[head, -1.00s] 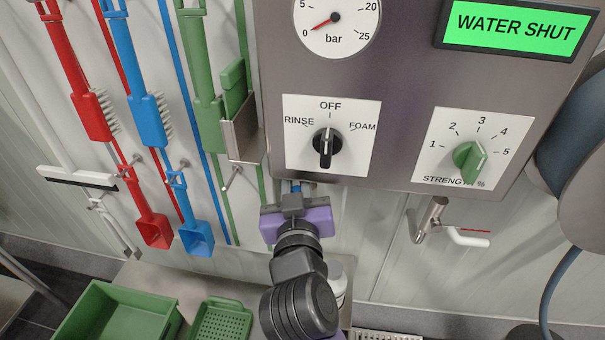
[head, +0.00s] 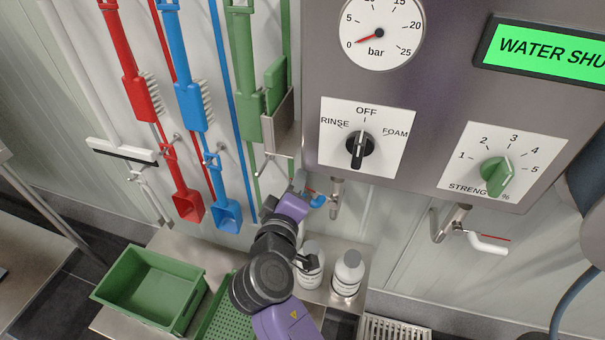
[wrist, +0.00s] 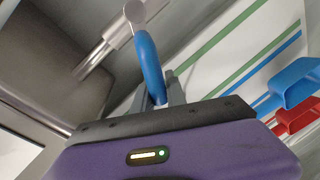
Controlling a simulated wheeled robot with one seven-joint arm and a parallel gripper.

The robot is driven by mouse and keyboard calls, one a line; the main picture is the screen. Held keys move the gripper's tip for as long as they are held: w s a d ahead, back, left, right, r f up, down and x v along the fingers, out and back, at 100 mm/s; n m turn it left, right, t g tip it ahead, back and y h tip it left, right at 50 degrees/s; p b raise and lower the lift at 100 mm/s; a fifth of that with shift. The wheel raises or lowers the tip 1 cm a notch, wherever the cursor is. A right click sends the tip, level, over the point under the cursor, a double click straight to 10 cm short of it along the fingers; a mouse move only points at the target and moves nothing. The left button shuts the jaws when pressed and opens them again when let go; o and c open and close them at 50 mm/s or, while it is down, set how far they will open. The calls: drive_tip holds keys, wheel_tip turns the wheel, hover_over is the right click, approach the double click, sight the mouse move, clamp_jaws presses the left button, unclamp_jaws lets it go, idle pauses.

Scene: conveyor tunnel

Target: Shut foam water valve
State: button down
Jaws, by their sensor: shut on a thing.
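The valve's blue lever (head: 316,200) sticks out to the left of a short metal pipe (head: 336,197) under the grey control box, crosswise to the pipe. My gripper (head: 302,190) is beside the pipe at the lever's left end. In the wrist view my gripper (wrist: 158,90) is shut on the blue lever (wrist: 148,62), whose lower end lies between the fingers. The lever's upper end meets the metal pipe fitting (wrist: 128,22). The green display (head: 550,50) reads "WATER SHU", with its right end cut off.
A second valve with a white lever (head: 487,243) is to the right. The mode knob (head: 360,148) and green strength knob (head: 496,174) are above. White bottles (head: 347,272), a green crate (head: 150,285) and hanging blue (head: 226,214) and red (head: 187,204) scoops are close by.

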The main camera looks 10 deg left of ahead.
drive_tip(key=shift+a+f+n+h+p, duration=0.2)
drive_tip(key=shift+f+n+h, duration=0.15)
drive_tip(key=shift+f+n, duration=0.75)
drive_tip(key=shift+a+f+n+h+p, duration=0.2)
drive_tip(key=shift+f+n+h, duration=0.15)
drive_tip(key=shift+f+n, duration=0.75)
drive_tip(key=c, duration=1.3)
unclamp_jaws()
drive_tip(key=shift+c, duration=0.2)
drive_tip(key=shift+r, duration=0.1)
drive_tip(key=shift+s, duration=0.15)
drive_tip(key=s+r, duration=0.1)
drive_tip(key=s, duration=0.6)
drive_tip(key=shift+s+r, duration=0.2)
drive_tip(key=shift+r, duration=0.05)
drive_tip(key=shift+a, duration=0.1)
